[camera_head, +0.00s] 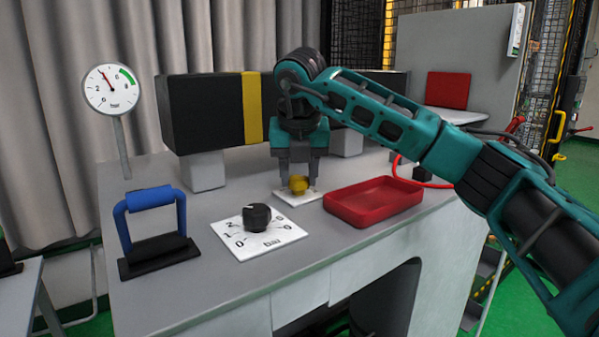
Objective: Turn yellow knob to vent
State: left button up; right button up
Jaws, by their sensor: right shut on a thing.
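The yellow knob (298,185) sits on a small white plate (287,199) on the grey bench, left of the red tray. My right gripper (298,180) reaches down from above, its fingers on either side of the knob, shut on it. The gripper partly hides the knob, and the markings on its plate cannot be read. A round pressure gauge (111,90) stands on a post at the left, its needle pointing up and left, away from the green band. My left gripper is not in view.
A black knob (257,217) on a white scale plate (228,233) stands in front. A blue handle (148,200) on a black base stands at the left. A red tray (372,203) lies close right of the gripper. A black and yellow block (205,112) stands behind.

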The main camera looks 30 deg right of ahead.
jog(key=shift+m+g+h, duration=0.3)
jog(key=shift+m, duration=0.8)
jog(key=o, duration=1)
jog(key=shift+a+r, duration=0.1)
jog(key=shift+p+v, duration=0.8)
jog(key=shift+v, duration=5.55)
jog(key=shift+a, duration=0.1)
